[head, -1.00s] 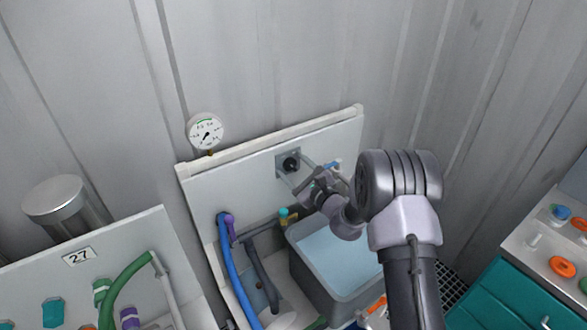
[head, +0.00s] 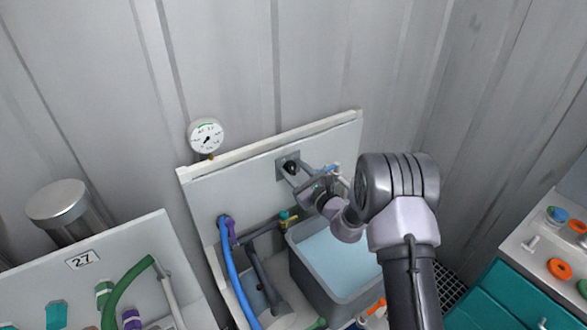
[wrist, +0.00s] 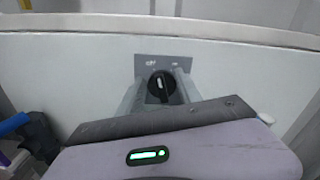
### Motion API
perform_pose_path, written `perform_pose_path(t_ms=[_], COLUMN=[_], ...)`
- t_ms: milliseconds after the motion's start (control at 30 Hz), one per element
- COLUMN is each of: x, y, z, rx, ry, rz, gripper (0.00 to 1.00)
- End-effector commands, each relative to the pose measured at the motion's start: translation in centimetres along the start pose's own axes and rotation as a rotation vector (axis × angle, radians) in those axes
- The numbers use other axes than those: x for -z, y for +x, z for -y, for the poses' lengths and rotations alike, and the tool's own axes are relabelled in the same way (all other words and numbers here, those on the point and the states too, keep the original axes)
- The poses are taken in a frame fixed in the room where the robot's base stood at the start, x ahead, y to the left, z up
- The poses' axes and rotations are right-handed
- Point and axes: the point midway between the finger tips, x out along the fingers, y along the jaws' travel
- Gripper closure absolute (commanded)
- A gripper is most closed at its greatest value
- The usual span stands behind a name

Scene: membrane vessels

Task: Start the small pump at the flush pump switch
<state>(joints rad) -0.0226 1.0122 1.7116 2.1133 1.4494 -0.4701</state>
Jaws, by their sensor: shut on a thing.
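The flush pump switch is a black rotary knob (wrist: 160,87) on a grey plate (wrist: 181,64) with small "off" and "on" labels, off at left and on at right. Its pale mark points nearly straight up, between the labels as far as I can tell. It also shows on the white panel in the head view (head: 290,167). My gripper (wrist: 160,98) reaches the panel with one finger on each side of the knob and is shut on it. In the head view my gripper (head: 294,174) partly covers the knob. The pump itself is not clearly identifiable.
A round gauge (head: 207,138) sits above the panel's top edge. Below are a grey tank (head: 318,281) of pale water, a blue hose (head: 238,285) and a small teal-handled valve (head: 285,217). A teal cabinet (head: 515,298) stands at right.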

Motion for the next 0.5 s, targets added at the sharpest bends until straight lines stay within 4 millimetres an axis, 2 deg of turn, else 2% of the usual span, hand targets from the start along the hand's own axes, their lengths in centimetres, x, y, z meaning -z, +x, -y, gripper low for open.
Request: perform_pose_path(t_ms=[500], x=[0.02], y=[-0.02], z=[0.59], rx=[-0.001], ry=[0.478], rz=[-0.002], gripper=[0.99])
